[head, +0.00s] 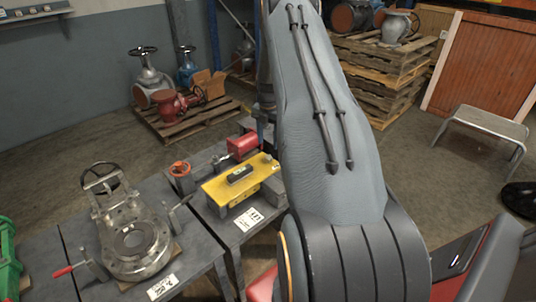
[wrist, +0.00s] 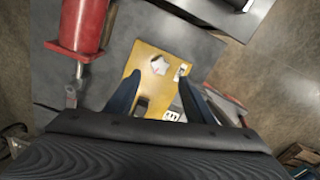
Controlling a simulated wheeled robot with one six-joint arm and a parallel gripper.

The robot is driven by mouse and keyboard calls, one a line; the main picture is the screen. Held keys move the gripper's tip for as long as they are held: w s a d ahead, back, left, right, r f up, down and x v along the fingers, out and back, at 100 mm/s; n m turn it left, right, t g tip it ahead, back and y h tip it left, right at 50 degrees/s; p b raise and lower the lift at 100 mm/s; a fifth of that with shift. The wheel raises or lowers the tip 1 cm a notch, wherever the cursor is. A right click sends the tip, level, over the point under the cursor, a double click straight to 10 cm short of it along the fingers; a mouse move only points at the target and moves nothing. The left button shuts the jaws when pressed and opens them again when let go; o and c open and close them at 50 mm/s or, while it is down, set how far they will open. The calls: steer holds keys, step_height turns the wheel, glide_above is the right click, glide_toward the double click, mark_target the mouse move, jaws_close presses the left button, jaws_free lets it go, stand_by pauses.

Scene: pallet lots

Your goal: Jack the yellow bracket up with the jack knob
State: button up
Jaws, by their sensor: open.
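The yellow bracket (head: 228,188) lies on a grey bench in the head view, with a dark oblong piece with a greenish window on top. An orange-red round knob (head: 180,168), which looks like the jack knob, sits on a dark block just left of the bracket. I cannot make out this knob in the wrist view. In the wrist view the yellow bracket (wrist: 143,61) lies below and between the fingers of my gripper (wrist: 159,77). In the head view my arm hides most of the gripper.
A red cylinder (head: 242,146) stands close behind the bracket; it also shows in the wrist view (wrist: 83,25). A metal valve (head: 132,240) with a handwheel stands on the left bench. Pallets (head: 385,65) and a step stool (head: 487,123) stand on the floor behind.

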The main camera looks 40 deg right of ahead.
mark_target(268, 157)
steer(key=shift+f+p, duration=1.25)
steer(key=shift+f, duration=2.55)
steer(key=c, duration=1)
